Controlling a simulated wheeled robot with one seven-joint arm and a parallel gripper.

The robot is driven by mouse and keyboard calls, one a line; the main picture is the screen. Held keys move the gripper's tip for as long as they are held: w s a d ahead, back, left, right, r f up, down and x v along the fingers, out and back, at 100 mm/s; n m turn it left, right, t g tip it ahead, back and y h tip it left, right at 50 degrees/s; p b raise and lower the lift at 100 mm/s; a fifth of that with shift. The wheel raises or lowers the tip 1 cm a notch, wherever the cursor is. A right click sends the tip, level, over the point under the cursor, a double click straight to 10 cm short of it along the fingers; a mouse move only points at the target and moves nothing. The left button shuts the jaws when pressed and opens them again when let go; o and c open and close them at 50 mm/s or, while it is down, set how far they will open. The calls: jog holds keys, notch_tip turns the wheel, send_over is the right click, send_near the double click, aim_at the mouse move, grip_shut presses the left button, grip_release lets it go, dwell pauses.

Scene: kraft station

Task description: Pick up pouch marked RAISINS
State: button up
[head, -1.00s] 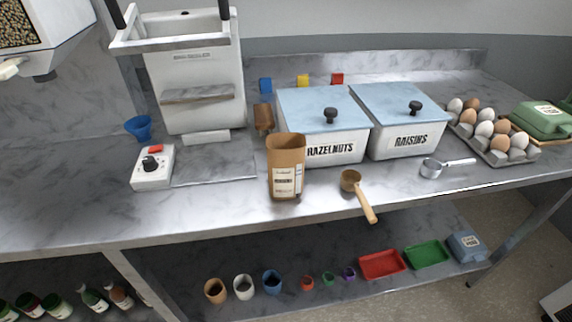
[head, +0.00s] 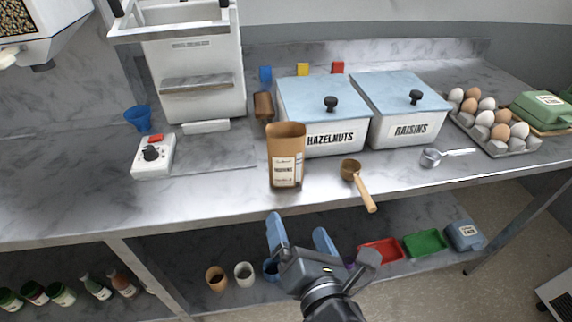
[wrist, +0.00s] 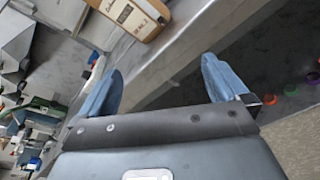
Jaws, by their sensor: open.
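A brown kraft pouch (head: 286,150) with an open top and a pale label stands upright on the steel counter, near its front edge; its small lettering is hard to read but looks like RAISINS. My gripper (head: 301,228) is open and empty, in front of the counter's front edge and short of the pouch. In the wrist view the pouch (wrist: 135,14) shows at the top, beyond the blue fingertips (wrist: 160,75), not between them. A white bin marked RAISINS (head: 411,130) with a blue lid stands farther back right.
A HAZELNUTS bin (head: 335,140) stands behind the pouch. A wooden-handled scoop (head: 362,190) lies close at its right, a metal scoop (head: 432,157) farther right. A white dial box (head: 153,155) stands left. Cups and trays (head: 424,243) sit on the lower shelf.

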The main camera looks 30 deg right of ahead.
aim_at(288, 167)
jog(key=w+r+n+h, duration=0.1)
jog(key=w+r+n, duration=0.1)
jog(key=w+d+r+n+h, duration=0.1)
jog(key=w, duration=0.2)
jog(key=w+d+r+n+t+h, duration=0.1)
jog(key=w+r+n, duration=0.1)
jog(key=shift+w+r+n, duration=0.25)
jog(key=shift+r+n, duration=0.05)
jog(key=p+x, duration=0.1)
jog(key=x, duration=0.6)
jog(key=shift+w, duration=0.2)
jog(key=c, duration=1)
jog(key=shift+r, duration=0.1)
